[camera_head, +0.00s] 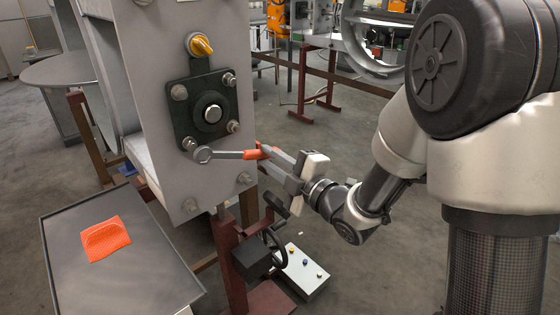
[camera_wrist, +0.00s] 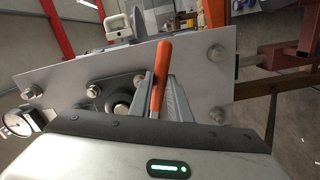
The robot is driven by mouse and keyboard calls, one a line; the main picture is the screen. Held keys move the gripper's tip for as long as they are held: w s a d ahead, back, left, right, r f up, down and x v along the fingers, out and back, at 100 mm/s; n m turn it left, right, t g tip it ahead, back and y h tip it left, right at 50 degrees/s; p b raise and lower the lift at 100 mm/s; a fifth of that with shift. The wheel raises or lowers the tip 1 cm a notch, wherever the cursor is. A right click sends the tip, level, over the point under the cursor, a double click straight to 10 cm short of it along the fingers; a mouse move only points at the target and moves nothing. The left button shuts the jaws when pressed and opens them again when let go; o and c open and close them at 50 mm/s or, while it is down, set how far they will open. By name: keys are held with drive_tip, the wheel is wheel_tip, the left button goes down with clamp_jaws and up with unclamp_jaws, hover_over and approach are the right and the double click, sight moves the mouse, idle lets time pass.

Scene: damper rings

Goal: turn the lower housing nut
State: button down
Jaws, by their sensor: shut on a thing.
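The dark green square housing (camera_head: 207,108) with a round shaft end is bolted to an upright grey plate. Its lower nut (camera_head: 189,143) is at the housing's lower left corner in the head view. My gripper (camera_head: 268,153) is shut on the orange handle of a ring wrench (camera_head: 228,155). The wrench lies nearly level, its ring end just below and right of the lower nut, which shows beside the ring; I cannot tell if they touch. In the wrist view the orange handle (camera_wrist: 160,78) stands between my fingers; the ring end is hidden there.
An orange object (camera_head: 105,239) lies on a grey tray table (camera_head: 75,215) at lower left. A handwheel (camera_head: 274,250) and white button box (camera_head: 303,272) are below my gripper. Bolts stick out of the plate.

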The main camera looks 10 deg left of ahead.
drive_tip(key=shift+x, duration=2.7)
drive_tip(key=shift+w+a, duration=0.15)
drive_tip(key=shift+a, duration=0.2)
drive_tip(key=shift+r, duration=0.1)
drive_tip(key=c, duration=1.6)
unclamp_jaws()
drive_tip(key=c, duration=0.4)
